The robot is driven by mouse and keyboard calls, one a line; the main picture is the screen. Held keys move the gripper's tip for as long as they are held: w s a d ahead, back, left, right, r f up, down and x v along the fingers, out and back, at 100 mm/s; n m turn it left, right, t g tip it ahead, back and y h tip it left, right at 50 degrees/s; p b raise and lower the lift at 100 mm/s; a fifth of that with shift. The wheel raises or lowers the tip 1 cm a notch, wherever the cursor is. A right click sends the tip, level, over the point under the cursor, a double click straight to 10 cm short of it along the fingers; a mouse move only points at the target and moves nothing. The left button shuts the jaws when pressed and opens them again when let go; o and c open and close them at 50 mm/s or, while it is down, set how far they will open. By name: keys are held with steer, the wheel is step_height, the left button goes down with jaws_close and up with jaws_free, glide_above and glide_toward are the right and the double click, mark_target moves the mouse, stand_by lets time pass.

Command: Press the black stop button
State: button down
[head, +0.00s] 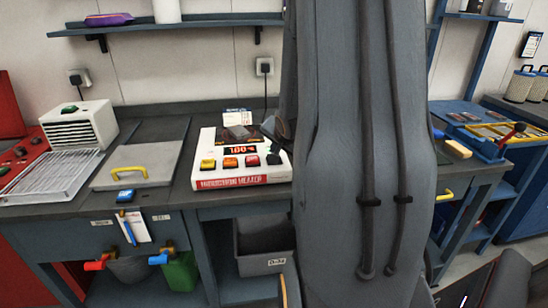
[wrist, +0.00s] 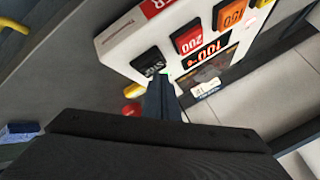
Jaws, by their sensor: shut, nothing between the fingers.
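A white control box (head: 205,180) with a red front label and a lit red display (head: 241,150) stands on the workbench. Its row of buttons runs yellow, orange, red, then the black stop button (head: 273,159) at the right end. In the wrist view the black button (wrist: 148,62) shows "STOP" lettering, beside the red "200" button (wrist: 187,38). My gripper (wrist: 160,82) is shut and empty, its tips just below and right of the black button in that view. In the head view my gripper (head: 277,128) is near the box's right side, above the button. I see no clear contact.
My arm hides much of the bench right of the box. Left of it are a grey plate with a yellow handle (head: 142,172), a wire rack (head: 50,176) and a white vented unit (head: 82,126). A grey bin (head: 264,246) sits below. A blue tray (head: 480,143) is at right.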

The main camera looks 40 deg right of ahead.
steer(key=shift+f, duration=0.5)
stand_by(0.4)
steer(key=shift+r, duration=0.15)
steer(key=shift+r+p, duration=0.8)
steer(key=shift+p, duration=0.05)
step_height(320, 180, up, 5)
steer(key=p, duration=0.5)
stand_by(0.9)
